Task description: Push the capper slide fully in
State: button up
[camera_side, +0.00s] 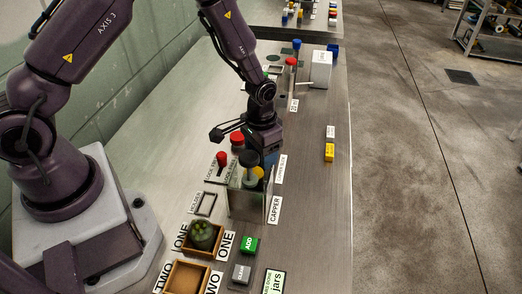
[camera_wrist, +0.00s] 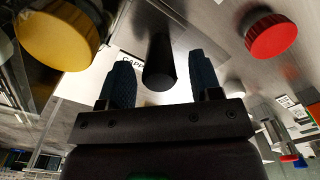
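The capper (camera_side: 246,203) is a clear-walled box on the metal bench in the side view, with a CAPPER label (camera_side: 275,209) at its right. A black round knob (camera_side: 248,159) and a yellow knob (camera_side: 258,173) show at its top; the yellow knob is large at upper left in the wrist view (camera_wrist: 60,36). My gripper (camera_side: 268,165) is low, right beside the capper's top. In the wrist view my gripper (camera_wrist: 162,75) has its two fingers apart, with a dark cylinder (camera_wrist: 159,62) in line with the gap. Contact with it and the slide's position cannot be told.
Red knobs (camera_side: 237,138) (camera_wrist: 271,36) stand close to my gripper. A lever marked LOCK PIN (camera_side: 221,159) is left of the capper. Wooden trays (camera_side: 186,279), a green ADD button (camera_side: 250,244) and a grey button (camera_side: 241,273) lie in front. The bench's right strip is mostly clear.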

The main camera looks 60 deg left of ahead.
notch_tip(320, 180, up, 13)
dwell(0.6)
